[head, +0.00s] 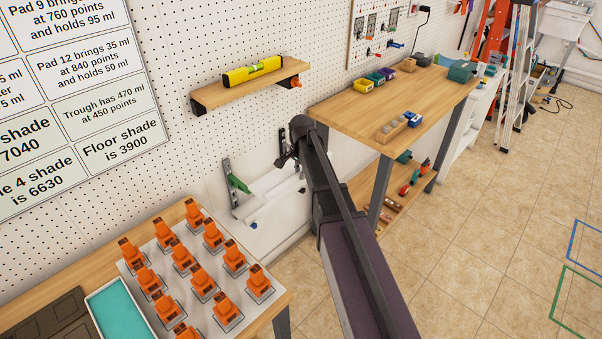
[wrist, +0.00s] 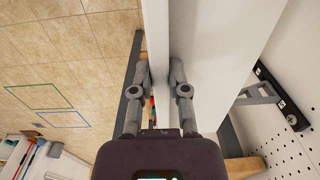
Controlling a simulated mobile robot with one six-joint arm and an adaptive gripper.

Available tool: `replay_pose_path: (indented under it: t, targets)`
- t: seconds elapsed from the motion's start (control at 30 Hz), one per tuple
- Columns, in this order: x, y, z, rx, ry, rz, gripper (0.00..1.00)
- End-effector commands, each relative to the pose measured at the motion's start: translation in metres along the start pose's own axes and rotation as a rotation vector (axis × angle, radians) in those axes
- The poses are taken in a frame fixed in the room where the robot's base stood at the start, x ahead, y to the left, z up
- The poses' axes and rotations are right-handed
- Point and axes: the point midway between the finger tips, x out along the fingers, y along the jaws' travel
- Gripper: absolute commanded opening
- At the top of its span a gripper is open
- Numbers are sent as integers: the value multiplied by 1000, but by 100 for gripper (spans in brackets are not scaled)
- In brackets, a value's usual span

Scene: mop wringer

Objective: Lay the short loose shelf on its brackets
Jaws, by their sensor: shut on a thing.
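The short loose shelf is a white board, showing in the head view (head: 270,192) low by the pegboard wall and in the wrist view (wrist: 205,60) as a long pale slab. My gripper (wrist: 159,68) is shut on the shelf, one finger on each side of its edge. In the head view my arm hides most of the gripper. A left wall bracket (head: 229,180) with a green part stands beside the shelf's left end. A dark right bracket (head: 282,143) shows behind my arm. A bracket also shows in the wrist view (wrist: 258,94). I cannot tell whether the shelf touches either bracket.
A wooden wall shelf (head: 222,94) with a yellow level (head: 252,71) is above. A workbench (head: 350,112) stands right of my arm. A table with several orange parts (head: 203,280) is at the lower left. Tiled floor (head: 470,240) is open at the right.

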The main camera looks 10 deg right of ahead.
Motion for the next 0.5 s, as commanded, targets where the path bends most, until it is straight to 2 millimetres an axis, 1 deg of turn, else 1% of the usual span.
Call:
replay_pose_path:
  t: [0.27,0.5]
  targets:
    - [5,-3,0,0,0,7,0]
    - [16,-10,0,-1,0,7,0]
